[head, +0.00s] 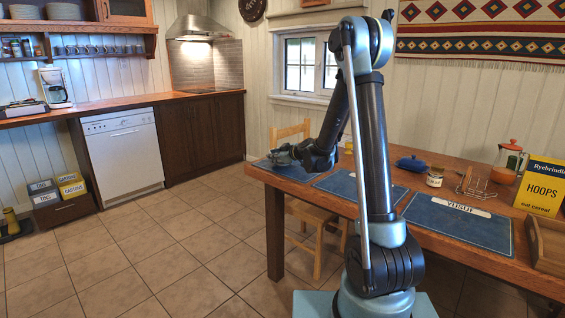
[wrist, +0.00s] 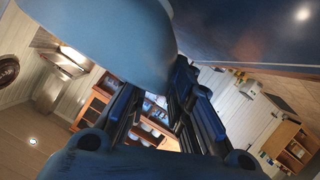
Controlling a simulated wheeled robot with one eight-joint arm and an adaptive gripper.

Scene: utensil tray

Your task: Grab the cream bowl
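In the wrist view, a large smooth curved bowl wall (wrist: 105,40) fills the upper left, looking blue-grey in shade; I take it to be the cream bowl. My gripper's fingers (wrist: 158,85) stand apart, with the room showing between them. The right finger's tip overlaps the bowl's edge; the left finger's tip seems hidden behind the bowl. I cannot tell whether either touches it. In the head view, my gripper (head: 294,157) is low over the table's left end, and a small greyish bowl shape (head: 279,157) shows at its fingers, partly covered.
The wooden table (head: 265,177) has blue placemats, one named mat (head: 459,225) clear. A blue lidded dish (head: 412,164), a jar (head: 435,176), a toast rack (head: 475,186), a coffee press (head: 508,163) and a cereal box (head: 541,187) stand to the right. A chair (head: 317,222) is tucked below.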

